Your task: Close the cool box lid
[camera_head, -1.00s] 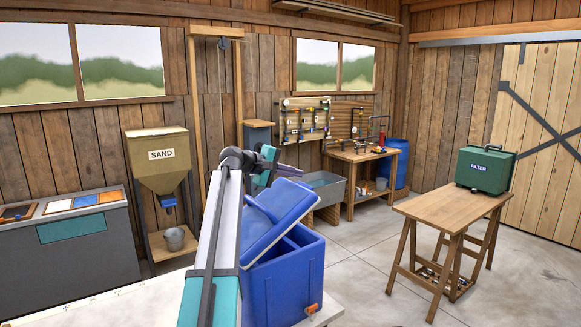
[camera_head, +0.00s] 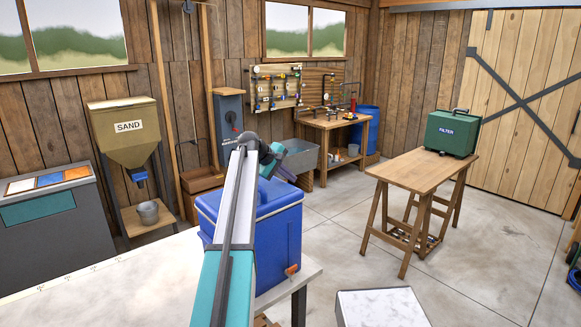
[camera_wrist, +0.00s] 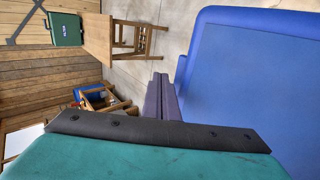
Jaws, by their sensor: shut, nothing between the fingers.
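The blue cool box (camera_head: 278,245) stands on the white-topped table, with an orange tap low on its front. Its blue lid (camera_head: 276,195) lies flat over the box, with a pale line along its front edge. I cannot tell whether it is pressed fully down. My arm crosses in front and hides part of the box and lid. In the wrist view the lid (camera_wrist: 265,90) fills the right side as a broad blue panel. My gripper (camera_wrist: 160,90) is shut and empty, close beside the lid's edge; I cannot tell whether it touches.
The white-topped table (camera_head: 110,290) holds the box. A wooden table (camera_head: 420,172) with a green filter case (camera_head: 452,133) stands at right. The sand hopper (camera_head: 128,135) and a grey cabinet (camera_head: 45,225) are at left. Concrete floor lies open between the tables.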

